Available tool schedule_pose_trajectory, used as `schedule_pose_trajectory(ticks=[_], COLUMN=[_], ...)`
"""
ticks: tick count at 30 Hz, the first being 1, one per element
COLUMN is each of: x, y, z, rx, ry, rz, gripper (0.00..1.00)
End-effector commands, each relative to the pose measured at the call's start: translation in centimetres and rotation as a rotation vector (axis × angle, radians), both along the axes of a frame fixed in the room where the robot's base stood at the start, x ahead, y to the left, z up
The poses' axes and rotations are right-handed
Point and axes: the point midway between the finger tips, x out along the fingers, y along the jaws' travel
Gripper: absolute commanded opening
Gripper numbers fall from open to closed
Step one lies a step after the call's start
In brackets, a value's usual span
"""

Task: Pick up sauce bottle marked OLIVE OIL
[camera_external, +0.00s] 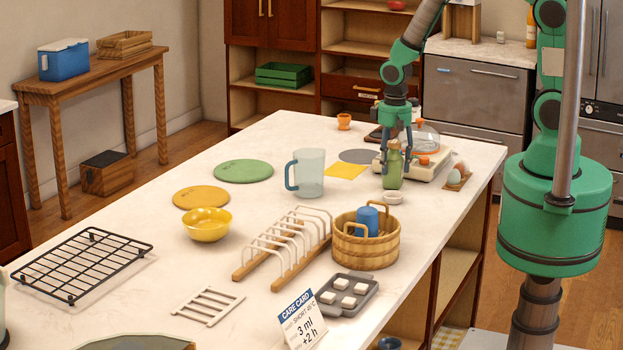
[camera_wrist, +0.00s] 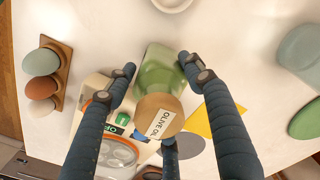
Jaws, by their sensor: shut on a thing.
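The sauce bottle (camera_external: 393,168) is green glass with a tan top and stands upright on the island counter toward its far right end. In the wrist view the bottle (camera_wrist: 161,72) shows from above, and a white label on its tan cap reads OLIVE OIL. My gripper (camera_external: 396,143) is around the upper part of the bottle. In the wrist view its dark fingers (camera_wrist: 158,75) close on the bottle from both sides, with a third finger at the cap's lower edge. The bottle's base appears to rest on the counter.
A scale-like appliance (camera_external: 440,168) with a clear dome stands just behind the bottle. An egg holder (camera_external: 459,177) is to its right, a small white dish (camera_external: 393,197) in front.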

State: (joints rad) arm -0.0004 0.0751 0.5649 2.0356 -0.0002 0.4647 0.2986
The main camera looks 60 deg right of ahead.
Motion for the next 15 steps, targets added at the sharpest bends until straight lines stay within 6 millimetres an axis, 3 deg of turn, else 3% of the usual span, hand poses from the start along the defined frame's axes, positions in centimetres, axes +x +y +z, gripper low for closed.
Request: schedule_pose_trajectory(ticks=[8,15], x=[-0.1,0.1], y=[0.0,0.0], z=[0.5,2.9], rx=[0.000,0.000], ry=[0.001,-0.002], rz=[0.000,0.000], gripper=[0.00,0.00])
